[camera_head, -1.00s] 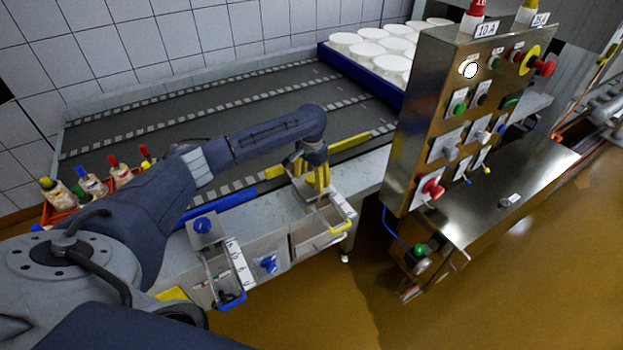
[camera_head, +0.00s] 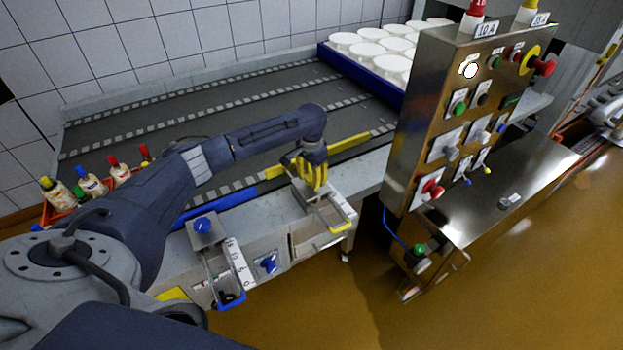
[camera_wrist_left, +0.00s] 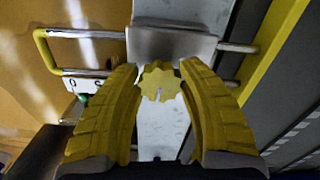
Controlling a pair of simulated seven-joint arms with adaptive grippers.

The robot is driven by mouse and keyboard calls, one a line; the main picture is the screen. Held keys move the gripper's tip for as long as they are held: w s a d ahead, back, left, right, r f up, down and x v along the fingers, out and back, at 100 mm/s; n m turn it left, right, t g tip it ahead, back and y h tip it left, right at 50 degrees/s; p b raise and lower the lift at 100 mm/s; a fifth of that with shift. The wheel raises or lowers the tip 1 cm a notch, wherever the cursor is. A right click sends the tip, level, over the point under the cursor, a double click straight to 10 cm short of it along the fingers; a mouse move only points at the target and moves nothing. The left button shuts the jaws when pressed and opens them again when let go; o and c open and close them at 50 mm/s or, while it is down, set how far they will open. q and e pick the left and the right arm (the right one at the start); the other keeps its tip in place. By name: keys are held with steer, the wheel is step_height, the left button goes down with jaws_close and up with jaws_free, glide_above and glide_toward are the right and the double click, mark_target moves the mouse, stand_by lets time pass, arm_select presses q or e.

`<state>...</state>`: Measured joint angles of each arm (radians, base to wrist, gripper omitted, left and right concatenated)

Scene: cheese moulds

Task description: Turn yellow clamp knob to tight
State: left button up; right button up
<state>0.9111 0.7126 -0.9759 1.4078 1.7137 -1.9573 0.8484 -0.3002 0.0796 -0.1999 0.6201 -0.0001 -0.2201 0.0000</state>
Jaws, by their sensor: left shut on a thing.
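The yellow clamp knob (camera_wrist_left: 160,81) is a small lobed knob in front of a metal block (camera_wrist_left: 172,42) in the left wrist view. My left gripper (camera_head: 314,184) has yellow ribbed fingers and is shut on the knob, one finger on each side. In the head view the fingers hide the knob. The clamp's yellow bar handle (camera_head: 341,228) sticks out at the front of the bench, and it also shows in the left wrist view (camera_wrist_left: 45,50). A white scale plate (camera_wrist_left: 84,84) lies beside the clamp, its marks only partly readable. My right gripper is not in view.
A blue clamp knob (camera_head: 203,225) with a blue handle (camera_head: 231,301) sits to the left. A steel control panel (camera_head: 420,130) stands close on the right. Behind are a dark conveyor (camera_head: 200,110), a blue tray of white moulds (camera_head: 355,75) and an orange crate (camera_head: 58,216) with bottles.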

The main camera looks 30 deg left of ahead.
arm_select(q)
steer(key=m, duration=0.6)
steer(key=shift+a+f, duration=0.1)
steer(key=shift+a, duration=0.05)
steer(key=m, duration=0.5)
steer(key=shift+a+m, duration=0.15)
steer(key=shift+m, duration=0.15)
steer(key=m, duration=0.5)
steer(key=shift+w, duration=0.2)
steer(key=m, duration=0.5)
steer(key=shift+w+m, duration=0.15)
steer(key=shift+m, duration=0.25)
steer(key=o, duration=0.9)
steer(key=shift+w, duration=0.1)
steer(key=o, duration=0.3)
